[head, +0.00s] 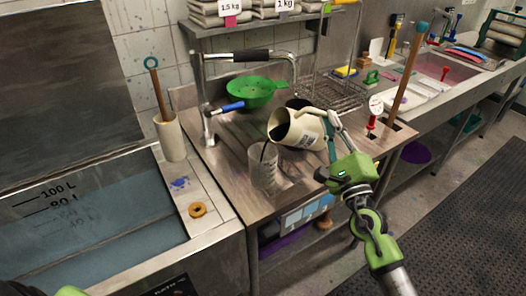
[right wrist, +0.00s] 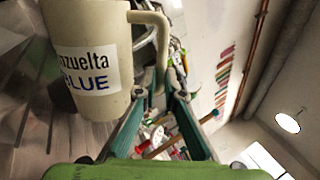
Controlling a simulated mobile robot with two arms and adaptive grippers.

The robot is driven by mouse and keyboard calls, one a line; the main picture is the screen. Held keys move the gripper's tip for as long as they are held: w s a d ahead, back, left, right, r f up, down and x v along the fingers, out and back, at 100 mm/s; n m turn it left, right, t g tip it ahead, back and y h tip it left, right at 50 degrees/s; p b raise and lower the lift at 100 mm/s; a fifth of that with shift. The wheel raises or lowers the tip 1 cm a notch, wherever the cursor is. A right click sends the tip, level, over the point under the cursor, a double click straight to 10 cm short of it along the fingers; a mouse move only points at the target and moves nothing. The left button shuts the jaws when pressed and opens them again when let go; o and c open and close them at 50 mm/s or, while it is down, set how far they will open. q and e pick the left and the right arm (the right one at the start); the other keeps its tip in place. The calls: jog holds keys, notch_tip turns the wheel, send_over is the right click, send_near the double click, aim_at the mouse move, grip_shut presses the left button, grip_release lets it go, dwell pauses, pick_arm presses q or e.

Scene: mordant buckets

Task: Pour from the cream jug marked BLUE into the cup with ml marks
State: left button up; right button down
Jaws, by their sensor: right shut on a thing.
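The cream jug (head: 302,130) is tilted to the left, its dark mouth facing the cup. In the right wrist view the jug (right wrist: 92,30) carries a label ending in "BLUE". A dark stream runs from its lip into the clear cup with ml marks (head: 262,172), which stands upright on the steel table. The level in the cup is too small to tell. My right gripper (head: 330,138) is shut on the jug's handle; it also shows in the right wrist view (right wrist: 160,90). Of my left arm, only a green bit shows at the bottom left; its gripper is not visible.
A green colander (head: 256,91) and a wire rack (head: 335,92) stand behind the jug. A red-based dial thermometer (head: 373,115) is to its right. A water tank (head: 90,220) lies left, with an orange ring (head: 198,209) on its ledge.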

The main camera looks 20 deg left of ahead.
jog(key=shift+s+a+r+n+y, duration=0.15)
jog(key=shift+r+n+y, duration=0.1)
jog(key=shift+r+n, duration=0.3)
jog(key=shift+s+a+r+n+y, duration=0.15)
jog(key=shift+r+n+y, duration=0.1)
jog(key=shift+r+n, duration=0.25)
dwell(2.4)
jog(key=shift+f, duration=0.1)
